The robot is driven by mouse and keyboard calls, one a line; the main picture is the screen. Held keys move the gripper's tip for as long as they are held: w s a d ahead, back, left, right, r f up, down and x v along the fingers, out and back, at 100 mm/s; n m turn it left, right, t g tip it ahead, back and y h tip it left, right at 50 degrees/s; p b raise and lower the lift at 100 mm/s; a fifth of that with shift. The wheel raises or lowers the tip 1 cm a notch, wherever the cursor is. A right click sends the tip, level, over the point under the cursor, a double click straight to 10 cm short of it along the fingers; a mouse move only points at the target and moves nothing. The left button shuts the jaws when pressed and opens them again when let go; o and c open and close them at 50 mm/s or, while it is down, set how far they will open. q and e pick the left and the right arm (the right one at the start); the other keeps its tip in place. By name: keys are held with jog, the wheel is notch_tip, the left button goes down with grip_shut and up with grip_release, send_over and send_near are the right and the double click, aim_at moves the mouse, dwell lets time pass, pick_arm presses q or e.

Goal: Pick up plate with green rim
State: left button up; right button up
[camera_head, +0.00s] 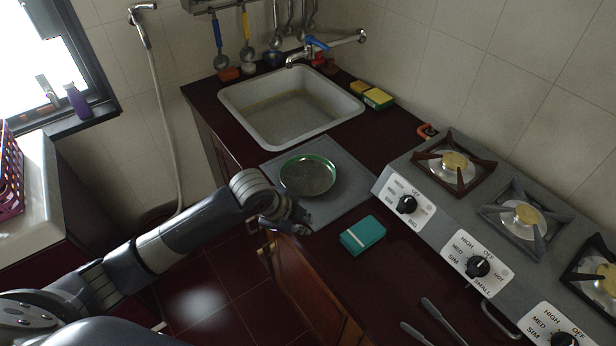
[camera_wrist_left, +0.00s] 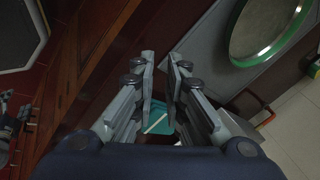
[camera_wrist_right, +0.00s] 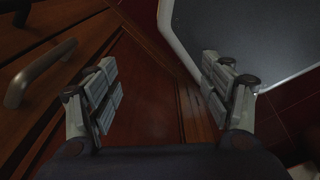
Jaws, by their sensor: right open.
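The plate with green rim (camera_head: 308,177) lies flat on a grey mat (camera_head: 338,205) on the counter, between the sink and the stove. Part of it, with its green rim, also shows at the top right of the left wrist view (camera_wrist_left: 268,28). My left gripper (camera_head: 291,218) is beside the mat's near edge, apart from the plate. In the left wrist view its fingers (camera_wrist_left: 160,62) are partly open, with a narrow empty gap. My right gripper (camera_wrist_right: 160,70) is wide open and empty, near wooden cabinet fronts; it is outside the head view.
A teal box-like item (camera_head: 362,235) lies on the counter right of the mat. The sink (camera_head: 290,105) is behind the plate and the stove (camera_head: 470,235) is to the right. Tongs (camera_head: 442,320) lie at the front. A cabinet handle (camera_wrist_right: 38,72) is near my right gripper.

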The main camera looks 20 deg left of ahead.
pick_arm(q)
jog(key=w+a+r+m+y, duration=0.1)
jog(key=w+a+r+m, duration=0.3)
jog(key=w+a+r, duration=0.3)
jog(key=x, duration=0.2)
jog(key=a+p+x, duration=0.1)
jog(key=x, duration=0.2)
jog(key=shift+w+a+f, duration=0.15)
jog(key=shift+w+f, duration=0.1)
jog(key=shift+f, duration=0.1)
jog(key=shift+w+d+f+p, duration=0.2)
jog(key=shift+w+f+p, duration=0.15)
jog(key=shift+f+p, duration=0.25)
jog(key=shift+p+x, duration=0.35)
jog(key=shift+x, duration=1.6)
grip_shut()
jog(key=shift+w+r, duration=0.1)
jog(key=shift+r, duration=0.05)
